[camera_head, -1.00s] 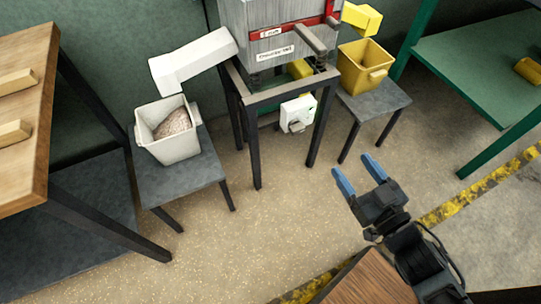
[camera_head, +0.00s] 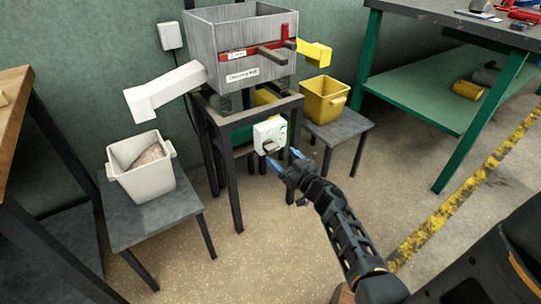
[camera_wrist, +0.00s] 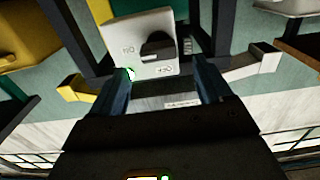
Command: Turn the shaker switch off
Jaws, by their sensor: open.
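The shaker is a grey metal box (camera_head: 240,45) on a dark stand. Its switch is a white box (camera_head: 262,132) on the front of the stand, with a dark knob (camera_head: 270,146). The white switch box (camera_wrist: 117,32) and the dark knob (camera_wrist: 158,46) show upside down in the wrist view, with small labels and a green light by the near corner. My gripper (camera_head: 284,160), with blue fingers, is open and empty just in front of the switch. In the wrist view the fingertips of my gripper (camera_wrist: 162,72) stand apart, either side of the knob. I cannot tell whether they touch the box.
A white bin (camera_head: 140,180) with grain stands on a small table at left, under a white chute (camera_head: 165,90). A yellow bin (camera_head: 324,103) stands on a small table at right. A green workbench (camera_head: 435,75) is at right. The floor in front is clear.

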